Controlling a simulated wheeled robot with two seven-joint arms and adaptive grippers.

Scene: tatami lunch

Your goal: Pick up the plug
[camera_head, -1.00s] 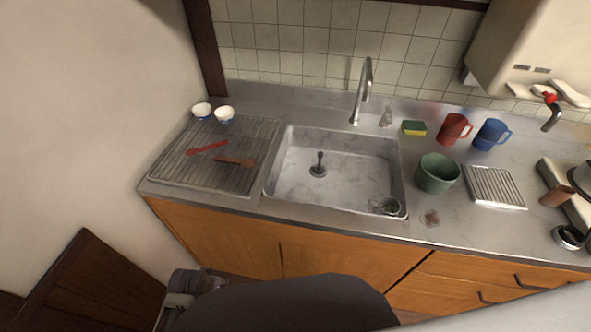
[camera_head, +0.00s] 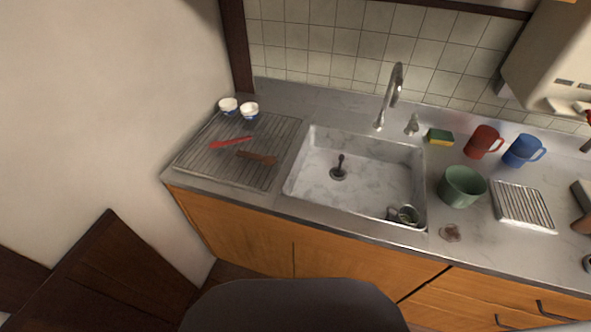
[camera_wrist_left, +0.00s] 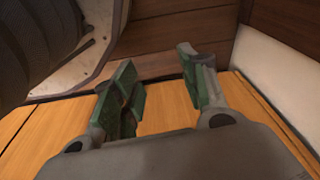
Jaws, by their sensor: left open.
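The plug (camera_head: 339,172) is a dark stopper with an upright stem. It stands on the floor of the marbled grey sink (camera_head: 310,187), left of the middle. My left gripper (camera_wrist_left: 156,65) shows only in the left wrist view. Its green-padded fingers are apart with nothing between them. An orange wooden surface lies beyond the fingers, and no sink or plug shows in that view. My right gripper is in neither view.
A small round vessel (camera_head: 407,215) sits in the sink's front right corner. The faucet (camera_head: 392,92) rises behind. A ribbed drainer (camera_head: 205,165) lies left, with a red utensil, a brown utensil and two bowls. A green pot (camera_head: 461,187) stands right. A dark wooden panel (camera_head: 95,270) is lower left.

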